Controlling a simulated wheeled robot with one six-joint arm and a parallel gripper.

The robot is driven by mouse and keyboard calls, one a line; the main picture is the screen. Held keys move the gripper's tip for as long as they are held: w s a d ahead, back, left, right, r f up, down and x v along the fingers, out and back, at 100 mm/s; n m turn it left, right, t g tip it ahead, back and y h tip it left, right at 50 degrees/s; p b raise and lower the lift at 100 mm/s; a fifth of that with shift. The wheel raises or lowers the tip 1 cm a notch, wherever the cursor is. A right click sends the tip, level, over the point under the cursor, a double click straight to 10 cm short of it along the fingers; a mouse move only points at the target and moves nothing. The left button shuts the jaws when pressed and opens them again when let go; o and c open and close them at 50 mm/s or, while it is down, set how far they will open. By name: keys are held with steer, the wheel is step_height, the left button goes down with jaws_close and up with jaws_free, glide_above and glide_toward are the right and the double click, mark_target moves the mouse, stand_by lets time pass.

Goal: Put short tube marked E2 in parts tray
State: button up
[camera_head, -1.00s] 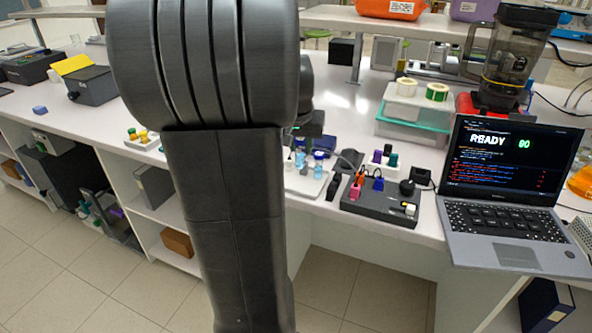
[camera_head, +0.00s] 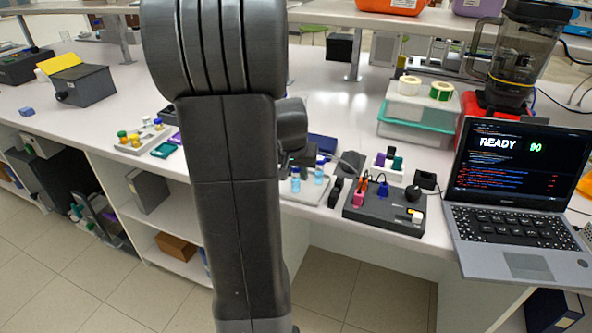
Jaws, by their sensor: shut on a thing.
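My gripper (camera_head: 302,158) is a dark shape partly hidden behind my arm, low over the bench's middle. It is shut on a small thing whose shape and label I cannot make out. Just below and right of it, a pale tray (camera_head: 307,196) holds light-blue vials (camera_head: 319,179) near the bench's front edge. No E2 mark is readable, so I cannot pick out the short tube. At left, another pale rack (camera_head: 128,148) holds yellow-, green- and blue-capped pieces. I cannot tell which holder is the parts tray.
Right of the gripper stand a black device (camera_head: 385,212) with coloured pieces and an open laptop (camera_head: 508,200). A teal dish (camera_head: 164,150) lies at left.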

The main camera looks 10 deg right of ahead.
steer(key=shift+f, duration=0.2)
steer(key=o, duration=0.9)
steer(key=shift+o, duration=0.2)
steer(key=shift+r, duration=0.1)
steer(key=shift+r, duration=0.35)
steer(key=v, duration=1.1)
steer(key=shift+s+r, duration=0.25)
steer(key=shift+s, duration=0.05)
steer(key=shift+a, duration=0.1)
